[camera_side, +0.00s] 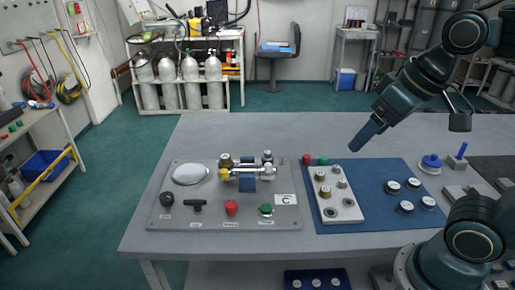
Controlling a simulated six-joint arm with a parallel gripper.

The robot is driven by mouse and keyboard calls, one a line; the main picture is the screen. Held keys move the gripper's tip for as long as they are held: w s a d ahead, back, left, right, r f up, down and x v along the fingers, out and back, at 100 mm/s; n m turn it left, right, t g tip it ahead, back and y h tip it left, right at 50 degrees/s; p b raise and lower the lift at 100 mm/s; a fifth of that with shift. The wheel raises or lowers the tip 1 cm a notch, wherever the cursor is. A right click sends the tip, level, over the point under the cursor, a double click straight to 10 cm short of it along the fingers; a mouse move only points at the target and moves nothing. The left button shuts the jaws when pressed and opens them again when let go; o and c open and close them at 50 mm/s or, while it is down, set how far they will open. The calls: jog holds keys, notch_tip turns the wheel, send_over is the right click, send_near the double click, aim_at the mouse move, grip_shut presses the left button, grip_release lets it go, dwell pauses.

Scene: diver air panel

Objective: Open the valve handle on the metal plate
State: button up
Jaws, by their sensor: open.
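The metal plate (160,222) lies on the left part of the grey table. Along its front edge are a black round knob (167,198), a black T-shaped handle (197,205), a red knob (231,208) and a green knob (266,210), each above a small label too small to read. The T-shaped handle's bar lies roughly left to right in the picture. My gripper (358,144) is open and empty, in the air to the right of the plate and above the far side of the blue mat. It points down and left, clear of every handle.
A brass-and-chrome valve assembly (250,170) and a pale round dome (190,174) stand on the plate's rear. The blue mat (385,175) on the right carries a light block (335,200) with fittings and several round gauges. The table's front left is clear.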

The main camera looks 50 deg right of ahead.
jog(key=w+a+r+m+g, duration=0.2)
jog(key=w+a+r, duration=0.1)
jog(key=w, duration=0.8)
jog(key=m+g, duration=0.3)
jog(key=m, duration=0.3)
send_over(195, 200)
notch_tip(195, 200, down, 14)
jog(key=shift+r, duration=0.2)
jog(key=shift+a+f, duration=0.1)
jog(key=shift+f, duration=0.05)
notch_tip(195, 200, down, 14)
jog(key=shift+r, duration=0.25)
